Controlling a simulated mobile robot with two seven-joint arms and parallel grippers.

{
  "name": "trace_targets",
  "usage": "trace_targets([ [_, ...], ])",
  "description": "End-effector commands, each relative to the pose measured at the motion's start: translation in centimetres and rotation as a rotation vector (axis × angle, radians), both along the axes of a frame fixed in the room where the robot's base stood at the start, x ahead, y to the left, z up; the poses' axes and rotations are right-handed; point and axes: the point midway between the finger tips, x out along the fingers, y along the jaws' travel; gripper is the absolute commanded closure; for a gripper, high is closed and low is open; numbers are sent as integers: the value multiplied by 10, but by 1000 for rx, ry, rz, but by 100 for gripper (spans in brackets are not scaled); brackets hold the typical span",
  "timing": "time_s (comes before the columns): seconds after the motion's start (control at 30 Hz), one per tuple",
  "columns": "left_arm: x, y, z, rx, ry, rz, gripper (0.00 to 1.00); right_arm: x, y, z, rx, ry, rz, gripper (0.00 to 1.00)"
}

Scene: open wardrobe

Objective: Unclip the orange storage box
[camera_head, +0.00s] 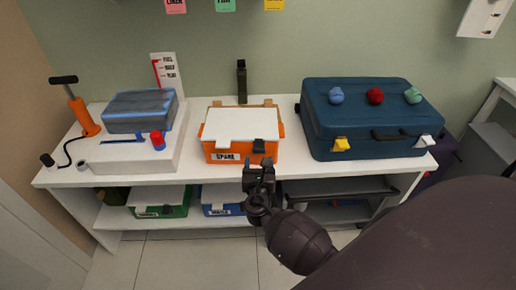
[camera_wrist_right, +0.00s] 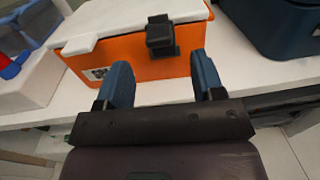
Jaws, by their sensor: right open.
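The orange storage box (camera_head: 229,157) stands on the white tabletop. It has a white lid (camera_head: 240,123) and a "SPARE" label on its front. A black clip (camera_head: 259,146) sits at the right part of its front edge. The clip (camera_wrist_right: 161,36) shows larger in the right wrist view, against the orange wall and lid edge. My right gripper (camera_head: 259,166) is in front of the box, just below the clip. In the wrist view my right gripper's blue fingers (camera_wrist_right: 161,72) are spread apart, with nothing between them. The clip lies beyond the gap, apart from them. My left gripper is out of view.
A blue case (camera_head: 365,145) with coloured knobs stands right of the box. Green (camera_head: 176,208) and blue boxes sit on the lower shelf.

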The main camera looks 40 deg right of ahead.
Motion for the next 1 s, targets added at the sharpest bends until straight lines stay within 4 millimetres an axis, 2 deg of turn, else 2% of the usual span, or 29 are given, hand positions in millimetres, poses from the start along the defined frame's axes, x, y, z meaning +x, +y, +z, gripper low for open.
trace_targets([
  [0.2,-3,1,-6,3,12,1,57,32,-22,-1,1,-1,1,38],
  [0.4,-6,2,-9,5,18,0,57,51,-36,-1,3,0,1,38],
  [0.6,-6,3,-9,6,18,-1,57,59,-42,-1,4,0,1,38],
  [0.87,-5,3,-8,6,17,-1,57,60,-42,0,4,0,1,38],
  [1.0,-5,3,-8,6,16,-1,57,60,-42,0,4,0,1,58],
])
